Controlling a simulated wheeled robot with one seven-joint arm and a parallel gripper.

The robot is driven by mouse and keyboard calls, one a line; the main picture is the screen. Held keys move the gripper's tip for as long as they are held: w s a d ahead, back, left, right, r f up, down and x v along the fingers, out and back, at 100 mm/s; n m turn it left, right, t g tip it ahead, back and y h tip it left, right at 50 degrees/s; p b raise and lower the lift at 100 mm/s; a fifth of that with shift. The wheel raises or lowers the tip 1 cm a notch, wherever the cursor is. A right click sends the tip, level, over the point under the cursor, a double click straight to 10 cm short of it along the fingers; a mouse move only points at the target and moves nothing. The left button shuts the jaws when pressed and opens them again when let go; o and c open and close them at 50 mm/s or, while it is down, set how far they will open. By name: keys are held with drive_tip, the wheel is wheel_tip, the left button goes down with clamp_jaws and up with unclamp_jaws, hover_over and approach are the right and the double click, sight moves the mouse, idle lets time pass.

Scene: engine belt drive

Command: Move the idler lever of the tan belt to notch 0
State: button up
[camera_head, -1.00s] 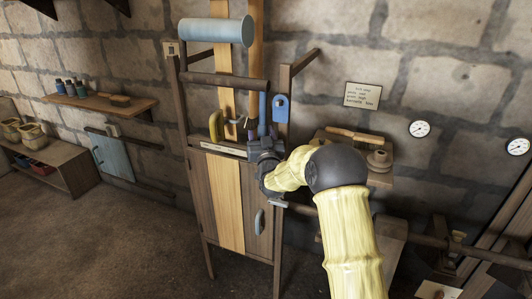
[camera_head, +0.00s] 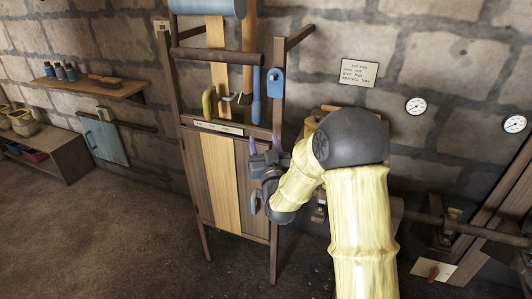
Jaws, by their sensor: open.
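I cannot tell for sure which is the tan belt's idler lever, and no notch numbers are readable. My gripper (camera_head: 265,143), dark with purple fingertips, is open and empty, pointing up. In the picture it is just below the blue handle, apart from it.
A cabinet with a tan centre strip (camera_head: 222,180) stands under the handles, with a pale label strip (camera_head: 218,127) along its top. A blue plate (camera_head: 276,83) hangs on the right post. A wall note (camera_head: 359,73) and a shaft (camera_head: 470,240) are right. Floor at left is clear.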

drive_tip(key=shift+v, duration=1.2)
drive_tip(key=shift+c, duration=0.2)
drive_tip(key=c, duration=0.7)
drive_tip(key=shift+d+f+g, duration=0.15)
drive_tip(key=shift+f+g, duration=0.15)
drive_tip(key=shift+g, duration=0.2)
clamp_jaws()
drive_tip(key=s+d+f+g+h, duration=0.2)
drive_tip(key=s+d+f+g, duration=0.4)
drive_tip(key=s+f+g, duration=0.35)
drive_tip(key=s+d+f+g, duration=0.1)
drive_tip(key=s+g, duration=0.3)
drive_tip(key=s, duration=0.5)
drive_tip(key=s+d+f+m+g+h, duration=0.1)
drive_tip(key=s+d+f+g, duration=0.1)
drive_tip(key=s, duration=0.7)
drive_tip(key=shift+s+d+g, duration=0.25)
drive_tip(key=shift+d+g, duration=0.55)
drive_tip(key=shift+g, duration=0.15)
